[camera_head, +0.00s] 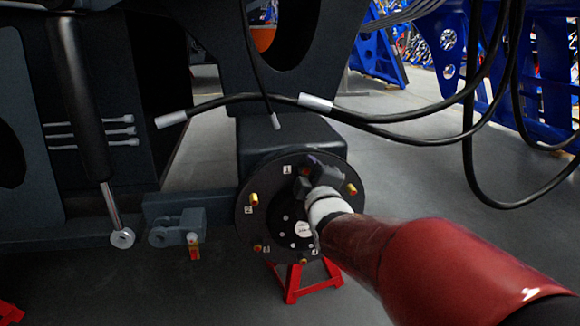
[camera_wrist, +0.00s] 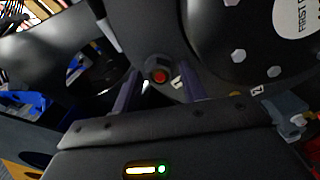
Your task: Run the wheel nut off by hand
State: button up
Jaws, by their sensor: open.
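The round black hub plate (camera_head: 270,215) has numbered positions and several yellow studs with red ends around its rim. My gripper (camera_head: 312,176) is at the top of the plate beside the label 1. In the wrist view, a red nut or stud end (camera_wrist: 159,76) lies ahead, between the two fingers of my gripper (camera_wrist: 160,88). The fingers are apart, one on each side of it. I cannot tell whether they touch it or how deep they reach. In the head view, a bit of red (camera_head: 305,171) shows at the fingers, mostly hidden by them.
Black hoses (camera_head: 400,120) hang above and right of my arm. A hydraulic cylinder (camera_head: 80,100) and a bracket (camera_head: 177,230) are left of the hub. A red stand (camera_head: 292,285) is beneath it. Grey floor (camera_head: 430,180) is free to the right, before blue racks (camera_head: 500,60).

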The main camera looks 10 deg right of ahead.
jog(key=shift+c, duration=0.4)
grip_shut()
jog(key=n, duration=0.5)
jog(key=shift+s, duration=0.1)
jog(key=n, duration=0.9)
jog(key=shift+s+f+n, duration=0.1)
jog(key=shift+n, duration=0.3)
jog(key=n, duration=0.3)
jog(key=shift+n, duration=0.3)
jog(key=shift+o, duration=1.5)
grip_release()
jog(key=shift+s, duration=0.1)
